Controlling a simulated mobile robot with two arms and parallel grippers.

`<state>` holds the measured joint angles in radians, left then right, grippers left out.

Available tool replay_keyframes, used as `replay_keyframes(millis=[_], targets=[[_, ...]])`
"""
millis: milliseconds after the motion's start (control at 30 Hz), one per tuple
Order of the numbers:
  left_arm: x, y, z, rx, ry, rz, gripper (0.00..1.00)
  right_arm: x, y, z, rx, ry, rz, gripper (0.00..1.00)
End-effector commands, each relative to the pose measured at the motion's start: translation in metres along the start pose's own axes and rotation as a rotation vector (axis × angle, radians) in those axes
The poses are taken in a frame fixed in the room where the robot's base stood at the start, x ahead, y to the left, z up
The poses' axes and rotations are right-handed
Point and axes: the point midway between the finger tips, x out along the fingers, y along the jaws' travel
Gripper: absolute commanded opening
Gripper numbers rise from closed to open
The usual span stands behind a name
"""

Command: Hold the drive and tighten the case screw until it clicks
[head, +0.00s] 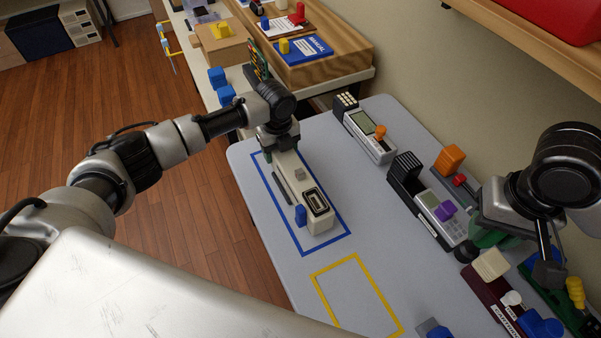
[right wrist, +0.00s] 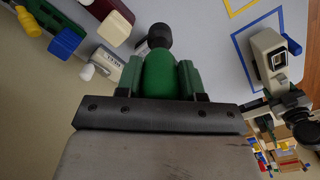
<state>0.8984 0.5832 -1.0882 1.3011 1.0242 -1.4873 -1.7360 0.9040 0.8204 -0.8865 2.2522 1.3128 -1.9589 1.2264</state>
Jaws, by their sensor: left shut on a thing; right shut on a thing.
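The drive (head: 290,190) is a long beige case lying inside the blue outline on the grey table. It has a grey knob and a dark rounded slot on top. My left gripper (head: 279,148) is shut on its far end; the fingertips are partly hidden. My right gripper (head: 485,238) is shut on a green-handled driver (right wrist: 160,75) with a black round end. It is over the right side of the table, well apart from the drive. The drive also shows at the right of the right wrist view (right wrist: 268,50). I cannot make out the case screw.
A yellow outline (head: 335,262) on the table is empty. Handheld devices (head: 370,137) (head: 437,210) and coloured blocks line the right side near the wall. The table between the drive and the devices is clear.

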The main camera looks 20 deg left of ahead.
Motion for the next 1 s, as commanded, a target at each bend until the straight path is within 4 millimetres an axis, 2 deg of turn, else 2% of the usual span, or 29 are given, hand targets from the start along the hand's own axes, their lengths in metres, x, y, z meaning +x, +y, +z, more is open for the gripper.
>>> replay_keyframes(millis=[33, 267, 1000], targets=[[0.007, 0.003, -0.004, 0.003, 0.008, 0.011, 0.0, -0.01, -0.002, -0.001, -0.003, 0.006, -0.002, 0.03], [0.006, 0.003, -0.004, 0.003, 0.008, 0.011, 0.0, -0.006, -0.05, -0.015, -0.043, 0.001, -0.004, 0.03], [0.006, 0.003, -0.002, 0.001, 0.006, 0.012, 0.0, -0.005, -0.226, -0.067, -0.185, -0.001, 0.0, 0.03]])
